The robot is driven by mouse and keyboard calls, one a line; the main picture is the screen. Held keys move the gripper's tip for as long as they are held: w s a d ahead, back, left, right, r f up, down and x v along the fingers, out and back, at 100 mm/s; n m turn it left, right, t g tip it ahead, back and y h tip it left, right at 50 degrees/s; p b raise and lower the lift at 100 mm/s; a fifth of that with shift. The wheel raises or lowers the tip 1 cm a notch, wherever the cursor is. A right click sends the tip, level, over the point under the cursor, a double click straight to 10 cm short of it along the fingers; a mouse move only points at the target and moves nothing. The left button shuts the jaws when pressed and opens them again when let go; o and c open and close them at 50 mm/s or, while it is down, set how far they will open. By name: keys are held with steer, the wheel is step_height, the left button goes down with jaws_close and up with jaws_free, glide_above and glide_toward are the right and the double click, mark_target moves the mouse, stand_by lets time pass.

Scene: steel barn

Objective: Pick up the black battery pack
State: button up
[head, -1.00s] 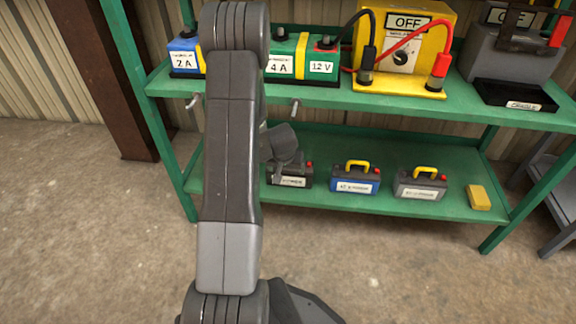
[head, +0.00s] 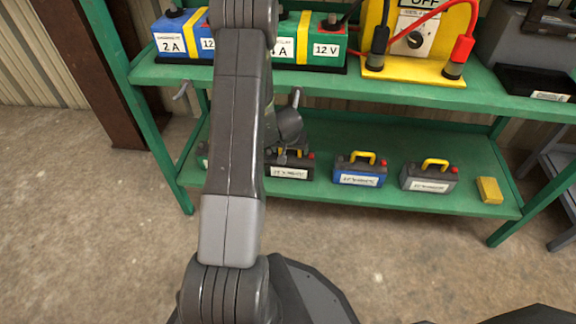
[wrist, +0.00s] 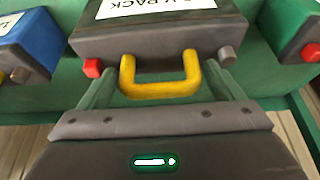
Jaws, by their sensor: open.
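The black battery pack (head: 290,170) stands upright on the lower green shelf, partly behind my arm in the head view. In the wrist view its dark body (wrist: 160,38) is upside down, with a white label, a yellow handle (wrist: 160,88), a red terminal and a grey one. My gripper (wrist: 160,84) is open, with one finger on each side of the yellow handle. The handle lies between the fingers, and I see no grip on it. Whether a finger touches the pack cannot be told. In the head view my arm hides most of the gripper.
A blue pack (head: 359,170) and a grey pack (head: 429,176) stand to the right, then a yellow block (head: 489,190). A green pack (wrist: 282,35) stands on the other side. The upper shelf (head: 420,92) overhangs, carrying batteries and a yellow switch box (head: 415,40).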

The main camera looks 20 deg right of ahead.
steer(key=shift+w+f, duration=0.1)
steer(key=shift+f, duration=0.1)
steer(key=c, duration=1.7)
steer(key=shift+d+r, duration=0.1)
steer(key=shift+r, duration=0.05)
steer(key=shift+c, duration=0.5)
